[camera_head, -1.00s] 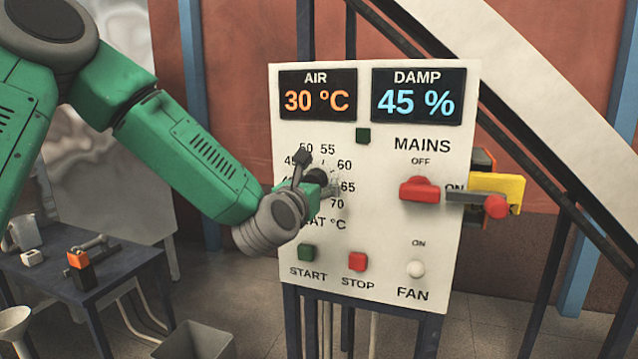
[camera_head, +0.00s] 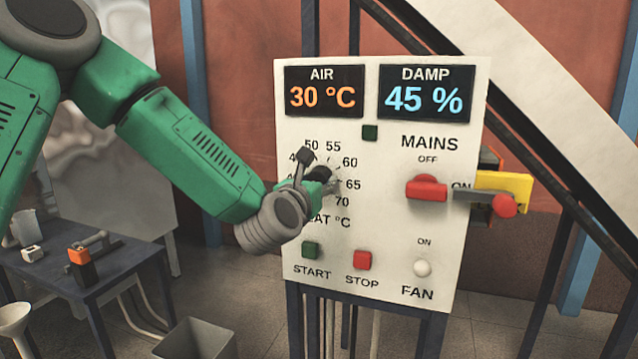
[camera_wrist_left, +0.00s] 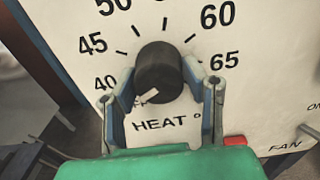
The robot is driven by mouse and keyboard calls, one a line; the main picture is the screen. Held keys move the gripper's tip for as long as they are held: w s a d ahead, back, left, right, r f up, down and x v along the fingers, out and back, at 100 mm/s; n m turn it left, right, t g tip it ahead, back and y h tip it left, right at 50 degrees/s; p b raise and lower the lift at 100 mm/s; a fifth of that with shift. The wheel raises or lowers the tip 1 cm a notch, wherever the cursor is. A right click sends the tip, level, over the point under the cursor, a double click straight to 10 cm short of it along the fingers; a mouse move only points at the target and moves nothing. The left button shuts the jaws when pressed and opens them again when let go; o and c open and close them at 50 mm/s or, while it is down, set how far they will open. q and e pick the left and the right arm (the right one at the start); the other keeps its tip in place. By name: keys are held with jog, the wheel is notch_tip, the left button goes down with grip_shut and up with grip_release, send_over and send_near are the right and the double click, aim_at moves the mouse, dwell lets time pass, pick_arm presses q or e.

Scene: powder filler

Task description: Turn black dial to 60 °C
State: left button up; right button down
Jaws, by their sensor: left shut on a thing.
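The white control panel (camera_head: 385,165) carries a black dial (camera_head: 329,170), mostly covered by my left gripper (camera_head: 318,180) in the head view. In the left wrist view the dial (camera_wrist_left: 158,70) is a round knob, with numbers 40, 45, 50, 60 and 65 visible around it and HEAT ° below. A white mark shows at its lower left edge, away from 60. My left gripper (camera_wrist_left: 160,92) has one finger on each side of the dial and is shut on it. The AIR display (camera_head: 324,92) reads 30 °C. My right gripper is not in view.
A red MAINS switch (camera_head: 427,188), green START button (camera_head: 310,250), red STOP button (camera_head: 362,260) and white FAN switch (camera_head: 422,268) are on the panel. A yellow bracket (camera_head: 503,185) stands at its right edge. A dark table (camera_head: 120,265) with small items is at left.

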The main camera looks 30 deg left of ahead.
pick_arm(q)
jog(key=shift+r, duration=0.15)
dwell(0.7)
jog(key=o, duration=1.1)
jog(key=shift+w, duration=0.1)
jog(key=shift+o, duration=0.2)
jog(key=shift+a, duration=0.1)
jog(key=v, duration=0.7)
jog(key=shift+s+f, duration=0.2)
